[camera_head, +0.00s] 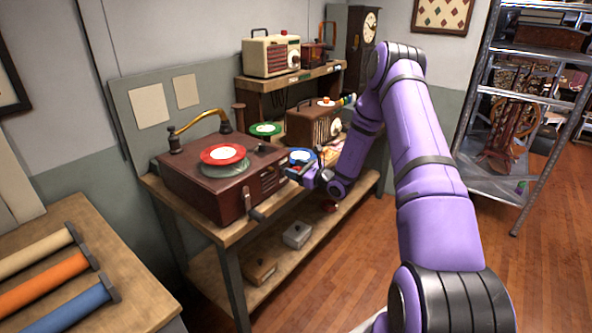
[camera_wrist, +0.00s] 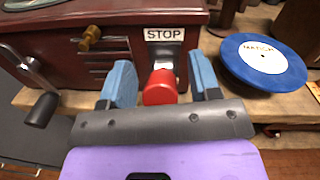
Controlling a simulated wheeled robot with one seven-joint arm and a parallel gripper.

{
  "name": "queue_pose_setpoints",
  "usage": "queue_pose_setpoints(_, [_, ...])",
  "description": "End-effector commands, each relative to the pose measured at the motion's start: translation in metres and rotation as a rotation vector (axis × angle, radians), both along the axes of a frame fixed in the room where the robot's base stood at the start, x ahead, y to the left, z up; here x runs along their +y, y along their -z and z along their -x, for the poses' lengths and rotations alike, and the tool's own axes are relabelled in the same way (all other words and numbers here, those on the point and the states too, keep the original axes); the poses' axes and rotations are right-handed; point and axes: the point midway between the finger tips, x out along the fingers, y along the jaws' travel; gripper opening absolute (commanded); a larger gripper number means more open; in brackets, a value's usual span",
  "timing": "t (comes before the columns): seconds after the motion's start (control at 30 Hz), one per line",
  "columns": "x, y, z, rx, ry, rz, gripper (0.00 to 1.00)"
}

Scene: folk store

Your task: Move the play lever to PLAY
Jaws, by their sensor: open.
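The play lever has a red knob (camera_wrist: 160,88) on a metal stem, on the front of the dark red record player (camera_head: 205,190). A STOP label (camera_wrist: 163,34) sits just above the lever in the wrist view. No PLAY label can be read in either view. My gripper (camera_wrist: 162,84) is open, with one blue finger on each side of the red knob. A gap shows on both sides of the knob. In the head view my gripper (camera_head: 298,173) is at the player's right front corner, and the lever cannot be made out there.
A crank handle (camera_wrist: 42,108) juts out left of the lever, and a brass knob (camera_wrist: 92,37) is on the player's front. A blue record (camera_wrist: 262,60) lies close to the right finger. A wooden radio (camera_head: 314,124) stands behind. The floor (camera_head: 350,235) beside the bench is clear.

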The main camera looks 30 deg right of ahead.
Motion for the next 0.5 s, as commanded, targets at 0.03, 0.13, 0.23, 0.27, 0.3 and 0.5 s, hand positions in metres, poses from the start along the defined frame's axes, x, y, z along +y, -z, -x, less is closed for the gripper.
queue_pose_setpoints(0.03, [0.0001, 0.0, 0.0001, 0.0, 0.0, 0.0, 0.57])
queue_pose_setpoints(0.13, [0.0, 0.0001, 0.0002, 0.0, 0.0, 0.0, 0.41])
queue_pose_setpoints(0.23, [0.0, 0.0, 0.0003, 0.0, 0.0, 0.0, 0.18])
queue_pose_setpoints(0.27, [0.0, 0.0001, 0.0003, 0.0, 0.0, 0.0, 0.11])
queue_pose_setpoints(0.3, [0.0, 0.0001, 0.0003, 0.0, 0.0, 0.0, 0.02])
queue_pose_setpoints(0.5, [-0.0002, 0.0006, 0.0006, -0.005, 0.0, -0.002, 0.0])
